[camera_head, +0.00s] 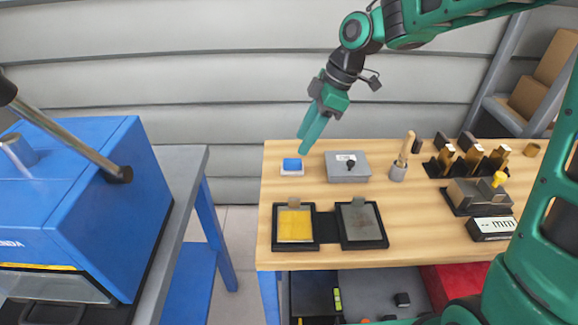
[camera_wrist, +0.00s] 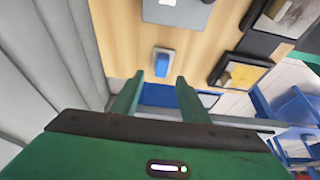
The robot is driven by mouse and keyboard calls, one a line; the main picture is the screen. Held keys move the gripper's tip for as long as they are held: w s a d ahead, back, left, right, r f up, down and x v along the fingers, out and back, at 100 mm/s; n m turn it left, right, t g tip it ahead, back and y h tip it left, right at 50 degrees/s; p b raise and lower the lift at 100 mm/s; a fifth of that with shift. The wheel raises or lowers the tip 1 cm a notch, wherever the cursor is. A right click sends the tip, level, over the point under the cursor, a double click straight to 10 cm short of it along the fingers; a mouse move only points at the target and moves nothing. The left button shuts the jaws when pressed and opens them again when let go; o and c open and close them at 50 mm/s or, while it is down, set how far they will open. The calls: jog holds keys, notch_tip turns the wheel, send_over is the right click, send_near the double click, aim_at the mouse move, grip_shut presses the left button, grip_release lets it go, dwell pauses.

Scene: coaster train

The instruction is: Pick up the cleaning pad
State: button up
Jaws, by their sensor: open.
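What looks like the cleaning pad (camera_head: 292,163) is a small blue block on a white base, at the back left of the wooden table. It also shows in the wrist view (camera_wrist: 163,66), just beyond the fingertips and roughly centred between them. My gripper (camera_head: 308,142) is above the table's back left part, with its green fingers pointing down. In the wrist view my gripper (camera_wrist: 160,79) is open, with nothing between the fingers. The fingers are apart from the pad.
A grey box (camera_head: 347,174) with a black knob stands right of the pad. A yellow pad in a black tray (camera_head: 281,239) and a grey plate in another lie in front. A cup with a brush (camera_head: 398,172) stands farther right. A blue machine (camera_head: 85,205) is at left.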

aim_at(293, 160)
jog(key=shift+x, duration=3.25)
jog(key=shift+s, duration=0.1)
jog(key=shift+c, duration=0.6)
grip_shut()
